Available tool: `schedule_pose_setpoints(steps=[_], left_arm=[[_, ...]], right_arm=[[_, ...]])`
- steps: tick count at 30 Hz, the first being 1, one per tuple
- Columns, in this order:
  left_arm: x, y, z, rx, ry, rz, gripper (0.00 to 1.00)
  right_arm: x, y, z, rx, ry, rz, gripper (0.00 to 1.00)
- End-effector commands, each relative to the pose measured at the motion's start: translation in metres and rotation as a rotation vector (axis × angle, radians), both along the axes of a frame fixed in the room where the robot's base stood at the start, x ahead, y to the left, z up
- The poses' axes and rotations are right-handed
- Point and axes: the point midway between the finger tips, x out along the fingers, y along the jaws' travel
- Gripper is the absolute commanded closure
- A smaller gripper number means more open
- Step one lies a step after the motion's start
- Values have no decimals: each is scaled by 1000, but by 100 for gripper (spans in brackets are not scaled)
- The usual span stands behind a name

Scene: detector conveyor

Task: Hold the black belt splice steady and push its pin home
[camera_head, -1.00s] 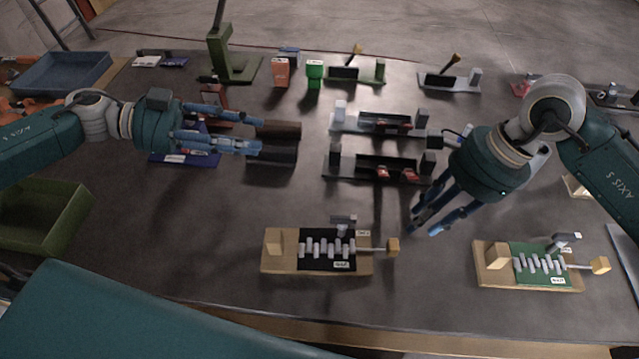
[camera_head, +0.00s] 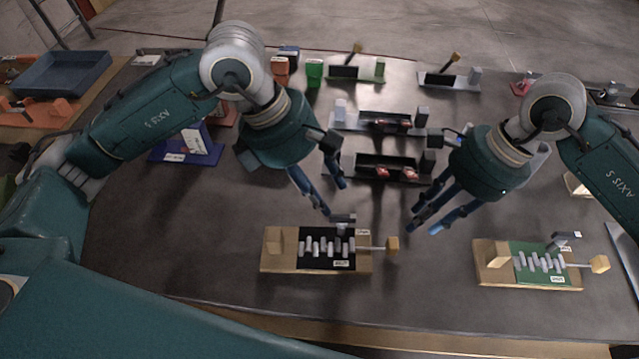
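The black belt splice (camera_head: 318,262) lies on a wooden base (camera_head: 280,263) near the front middle of the table. Its light metal knuckles stand in a row, and a grey clamp-like piece (camera_head: 343,221) is at its back edge. The pin's rod (camera_head: 375,249) sticks out to the right and ends in a wooden knob (camera_head: 393,244). My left gripper (camera_head: 334,199) is open and empty, pointing down just behind the splice's back edge; contact cannot be told. My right gripper (camera_head: 424,226) is open and empty, behind and right of the knob, apart from it.
A similar green splice (camera_head: 545,276) on a wooden base is at the front right. Racks with dark troughs (camera_head: 374,168) stand behind my grippers. A blue tray (camera_head: 62,80) is at the back left. The table left of the black splice is clear.

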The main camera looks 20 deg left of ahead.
Motion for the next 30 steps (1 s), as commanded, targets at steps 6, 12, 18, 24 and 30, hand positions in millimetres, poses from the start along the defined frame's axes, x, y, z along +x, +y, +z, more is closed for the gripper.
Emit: schedule_pose_setpoints(steps=[6,12,18,24,30], left_arm=[[2,-14,-35,-1,9,2,62],[5,-27,-67,-2,9,3,62],[8,-34,-87,-2,7,5,62],[8,-37,-93,-3,5,4,62],[8,-37,-93,-2,6,4,64]], right_arm=[[0,0,0,0,0,0,69],[0,0,0,0,0,0,69],[0,0,0,0,0,0,69],[0,0,0,0,0,0,69],[0,0,0,0,0,0,69]])
